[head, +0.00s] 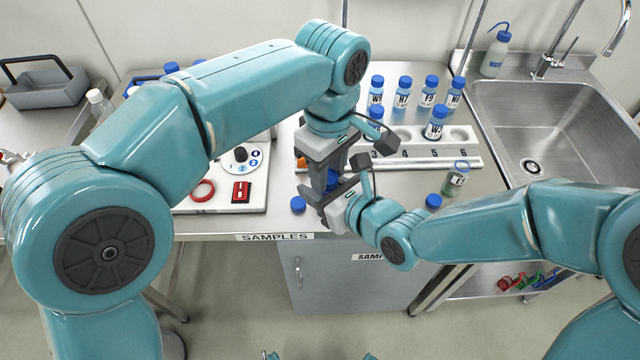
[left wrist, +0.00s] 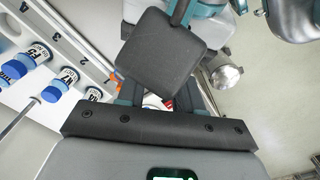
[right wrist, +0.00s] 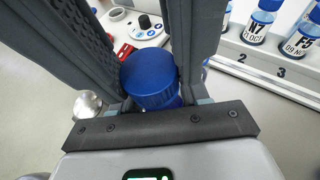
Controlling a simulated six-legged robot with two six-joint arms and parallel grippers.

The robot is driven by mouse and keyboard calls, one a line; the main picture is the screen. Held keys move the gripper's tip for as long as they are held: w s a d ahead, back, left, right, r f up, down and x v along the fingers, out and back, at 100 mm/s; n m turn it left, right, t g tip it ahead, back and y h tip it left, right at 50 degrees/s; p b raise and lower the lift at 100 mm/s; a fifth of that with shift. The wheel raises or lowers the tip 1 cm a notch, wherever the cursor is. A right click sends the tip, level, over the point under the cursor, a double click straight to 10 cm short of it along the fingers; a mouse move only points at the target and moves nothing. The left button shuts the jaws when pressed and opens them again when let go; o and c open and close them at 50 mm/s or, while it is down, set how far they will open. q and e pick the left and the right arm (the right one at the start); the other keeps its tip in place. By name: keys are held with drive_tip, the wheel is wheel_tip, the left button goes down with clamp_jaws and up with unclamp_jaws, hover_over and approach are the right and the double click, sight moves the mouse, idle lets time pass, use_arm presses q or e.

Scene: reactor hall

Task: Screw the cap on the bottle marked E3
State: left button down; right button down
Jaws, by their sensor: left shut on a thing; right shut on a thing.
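A blue cap (head: 333,178) is between my two grippers above the front of the bench. It fills the right wrist view between dark fingers (right wrist: 152,78). My left gripper (head: 320,182) points down and is shut on it from above. In the left wrist view a dark pad hides what its fingertips hold. My right gripper (head: 330,203) reaches in from the right and is shut on the cap too. An open bottle (head: 457,179) with greenish contents stands at the bench's right. Its label looks like E3 but is too small to read surely.
Loose blue caps lie near the bench's front edge, one at left (head: 298,204) and one at right (head: 433,201). A white numbered rack (head: 425,155) holds a bottle; several capped bottles stand behind. A sink (head: 545,125) is at right, a control panel (head: 225,185) at left.

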use_arm(q)
drive_tip(key=m, duration=0.3)
drive_tip(key=c, duration=0.7)
unclamp_jaws()
drive_tip(key=shift+c, duration=0.2)
drive_tip(key=shift+r, duration=2.25)
drive_tip(key=shift+c, duration=0.3)
